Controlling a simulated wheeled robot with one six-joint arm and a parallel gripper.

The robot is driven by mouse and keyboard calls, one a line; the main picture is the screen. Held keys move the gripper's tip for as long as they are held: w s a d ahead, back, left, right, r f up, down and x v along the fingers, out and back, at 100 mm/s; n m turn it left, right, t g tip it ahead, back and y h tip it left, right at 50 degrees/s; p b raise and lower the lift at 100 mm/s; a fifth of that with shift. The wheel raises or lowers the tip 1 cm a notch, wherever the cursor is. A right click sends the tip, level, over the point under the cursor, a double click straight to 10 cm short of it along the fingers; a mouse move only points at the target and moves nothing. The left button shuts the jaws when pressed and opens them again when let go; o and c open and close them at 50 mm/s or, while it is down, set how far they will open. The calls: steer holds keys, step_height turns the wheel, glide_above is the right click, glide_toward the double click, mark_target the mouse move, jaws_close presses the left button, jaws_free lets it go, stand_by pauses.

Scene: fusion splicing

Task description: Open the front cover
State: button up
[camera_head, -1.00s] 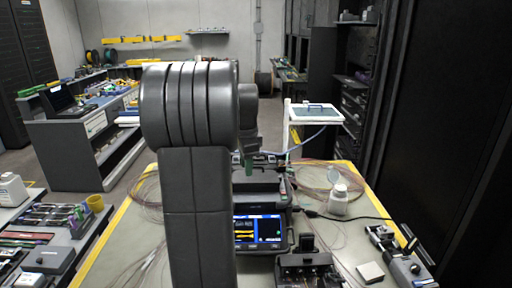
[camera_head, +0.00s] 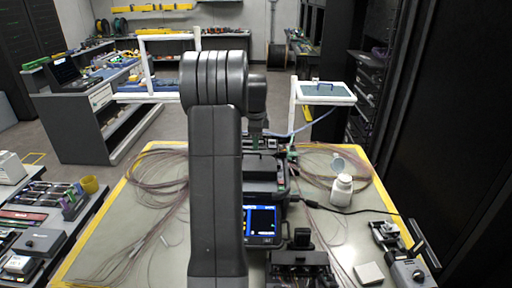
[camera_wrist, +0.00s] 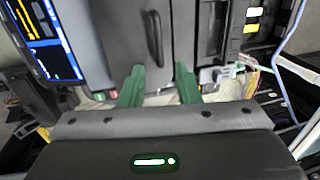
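The fusion splicer (camera_head: 265,188) sits in the middle of the table, partly hidden behind my arm in the head view. Its lit screen (camera_head: 262,222) faces me and also shows at upper left in the wrist view (camera_wrist: 42,40). In the wrist view its grey cover (camera_wrist: 125,35) has a dark upright bar handle (camera_wrist: 154,38). My gripper (camera_wrist: 160,78) has two green fingers spread apart, one on each side below the handle, with nothing seen between them. I cannot tell whether they touch the cover. In the head view the fingers are mostly hidden.
A small grey device (camera_head: 410,271) stands at the right corner. Loose fibre coils (camera_head: 155,175) cover the left side. A white stand (camera_head: 325,92) is behind the table.

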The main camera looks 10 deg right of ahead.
mark_target(256, 159)
steer(key=shift+w+d+f, duration=0.1)
steer(key=shift+w+f, duration=0.1)
steer(key=shift+f, duration=0.75)
steer(key=shift+w+d+f, duration=0.1)
steer(key=shift+w+f, duration=0.05)
steer(key=shift+f, duration=0.8)
jaws_close()
